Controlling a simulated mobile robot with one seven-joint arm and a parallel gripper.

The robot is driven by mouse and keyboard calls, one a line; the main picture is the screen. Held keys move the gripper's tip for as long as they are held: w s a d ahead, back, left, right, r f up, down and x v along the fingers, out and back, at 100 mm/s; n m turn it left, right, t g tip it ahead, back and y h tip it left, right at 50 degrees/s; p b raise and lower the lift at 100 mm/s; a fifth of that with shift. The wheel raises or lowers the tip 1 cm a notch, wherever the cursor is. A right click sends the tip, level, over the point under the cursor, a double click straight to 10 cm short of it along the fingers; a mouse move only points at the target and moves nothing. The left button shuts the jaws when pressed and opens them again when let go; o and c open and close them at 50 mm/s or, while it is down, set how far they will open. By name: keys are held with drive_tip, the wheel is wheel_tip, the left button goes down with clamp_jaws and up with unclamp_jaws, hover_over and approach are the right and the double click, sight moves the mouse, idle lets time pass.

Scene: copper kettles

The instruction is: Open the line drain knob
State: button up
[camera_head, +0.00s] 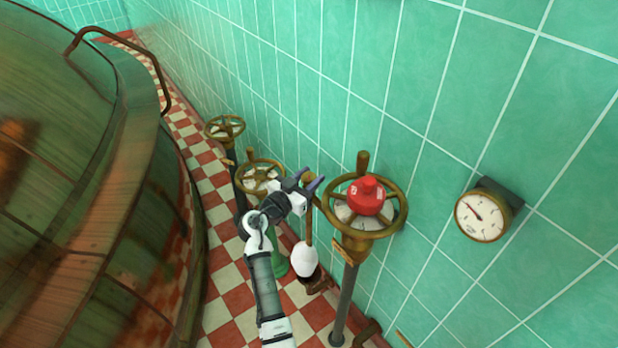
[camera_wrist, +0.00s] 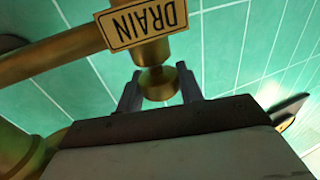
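In the wrist view, a "DRAIN" label (camera_wrist: 143,22), upside down, sits on brass pipework. Just below it is a round brass knob (camera_wrist: 158,84). My gripper (camera_wrist: 158,88) has its two grey fingers apart, one on each side of this knob. I cannot tell if they touch it. In the head view, my gripper (camera_head: 309,181) is at the left side of a brass handwheel (camera_head: 398,222) with a red cap (camera_head: 366,196) at its centre. The drain knob is not clearly made out there.
Two more brass handwheels stand behind, one nearer (camera_head: 259,177) and one farther (camera_head: 224,128). A round gauge (camera_head: 480,215) hangs on the green tiled wall (camera_head: 450,100) at right. A large copper kettle (camera_head: 90,190) fills the left. Checkered floor (camera_head: 222,275) lies between.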

drive_tip(key=shift+c, duration=1.3)
drive_tip(key=shift+n+t+y, duration=0.3)
drive_tip(key=n+t+y, duration=0.1)
drive_tip(key=y, duration=0.1)
drive_tip(key=shift+s+d+n+y+b, duration=0.1)
drive_tip(key=shift+n+y+b, duration=0.2)
drive_tip(key=shift+n, duration=0.1)
drive_tip(key=n+y+p, duration=0.1)
drive_tip(key=n+t+y+p, duration=0.1)
drive_tip(key=y, duration=0.1)
drive_tip(key=shift+r+t+p, duration=0.2)
drive_tip(key=shift+t+p, duration=0.1)
drive_tip(key=shift+n+y+p, duration=0.5)
drive_tip(key=shift+y+p, duration=0.05)
drive_tip(key=shift+y, duration=0.15)
drive_tip(key=shift+f+n+y+p, duration=0.2)
drive_tip(key=shift+n+y+p, duration=0.1)
drive_tip(key=shift+y+p, duration=0.1)
drive_tip(key=o, duration=1)
